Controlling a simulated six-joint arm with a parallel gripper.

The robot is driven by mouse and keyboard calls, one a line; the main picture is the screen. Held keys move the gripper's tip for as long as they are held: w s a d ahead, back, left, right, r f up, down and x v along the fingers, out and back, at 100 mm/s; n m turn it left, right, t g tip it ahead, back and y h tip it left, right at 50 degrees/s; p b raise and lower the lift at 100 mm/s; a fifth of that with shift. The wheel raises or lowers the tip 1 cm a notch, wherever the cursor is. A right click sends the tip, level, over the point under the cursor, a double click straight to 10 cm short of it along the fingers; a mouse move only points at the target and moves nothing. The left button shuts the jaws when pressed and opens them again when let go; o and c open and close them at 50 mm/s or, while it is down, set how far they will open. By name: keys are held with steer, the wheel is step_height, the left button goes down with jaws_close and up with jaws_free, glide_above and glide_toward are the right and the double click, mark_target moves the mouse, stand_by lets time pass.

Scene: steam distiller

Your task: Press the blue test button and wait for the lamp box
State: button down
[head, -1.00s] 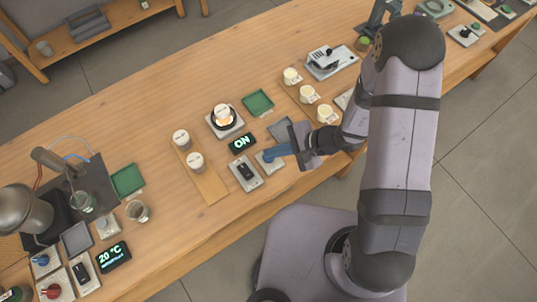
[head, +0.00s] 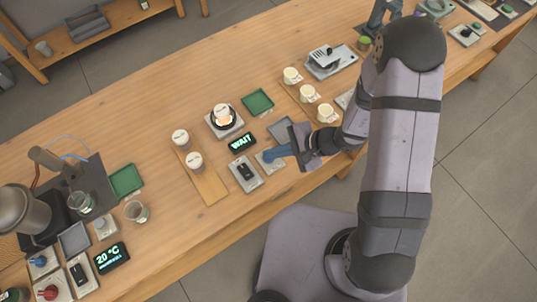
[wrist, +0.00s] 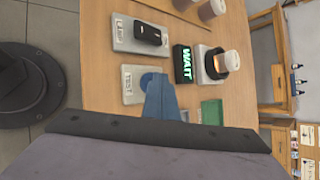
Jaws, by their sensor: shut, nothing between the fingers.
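The blue test button (wrist: 147,80) sits on a pale plate marked TEST (wrist: 131,96) in the wrist view.
A plate with a black switch (head: 245,174) lies left of the test plate. Two cups (head: 195,162) stand on a wooden board. A green tray (head: 257,102) and several cream cups (head: 309,93) are behind and right. Free tabletop lies at the back left.

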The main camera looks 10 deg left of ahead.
steer(key=shift+r, duration=0.1)
steer(key=shift+r+p, duration=0.45)
steer(key=shift+r, duration=0.3)
steer(key=shift+r, duration=0.15)
step_height(320, 180, up, 5)
steer(key=p, duration=0.3)
stand_by(0.4)
stand_by(0.7)
